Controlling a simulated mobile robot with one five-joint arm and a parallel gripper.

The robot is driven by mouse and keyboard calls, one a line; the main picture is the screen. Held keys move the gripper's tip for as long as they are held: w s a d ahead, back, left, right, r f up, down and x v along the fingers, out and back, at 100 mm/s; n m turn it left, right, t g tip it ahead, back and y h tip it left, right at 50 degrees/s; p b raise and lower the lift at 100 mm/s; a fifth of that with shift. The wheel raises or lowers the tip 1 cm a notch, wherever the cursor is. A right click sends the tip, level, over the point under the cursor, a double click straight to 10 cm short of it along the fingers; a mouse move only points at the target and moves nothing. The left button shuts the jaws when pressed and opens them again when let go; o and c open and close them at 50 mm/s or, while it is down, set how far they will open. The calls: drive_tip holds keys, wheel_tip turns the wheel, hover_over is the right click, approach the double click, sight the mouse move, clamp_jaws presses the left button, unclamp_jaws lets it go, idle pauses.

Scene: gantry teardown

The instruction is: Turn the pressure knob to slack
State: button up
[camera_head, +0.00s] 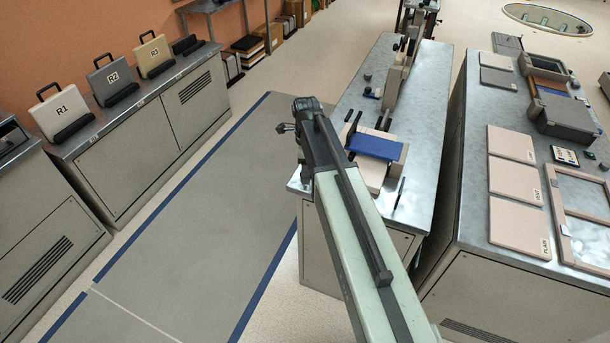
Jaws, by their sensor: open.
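My arm reaches up from the bottom of the view, and my gripper (284,128) shows at its far end, small and dark, with its jaws open. It is over the floor, left of the metal-topped bench (424,115). A press-like device with a blue pad (377,146) and beige parts stands on that bench, partly hidden by my arm. A small dark knob-like part (367,78) sits farther back on the bench. I cannot tell whether it is the pressure knob or read its setting. My gripper is apart from it and holds nothing that I can see.
The right bench holds pale panels (516,184), a frame (585,206) and an open grey case (568,112). Cases labelled R1 (62,110), R2 (112,78) and R3 (153,53) stand on the left cabinets. The grey floor mat (185,215) between is clear.

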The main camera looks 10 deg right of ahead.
drive_tip(key=shift+r, duration=0.1)
clamp_jaws()
drive_tip(key=shift+a, duration=0.2)
drive_tip(key=shift+d, duration=0.1)
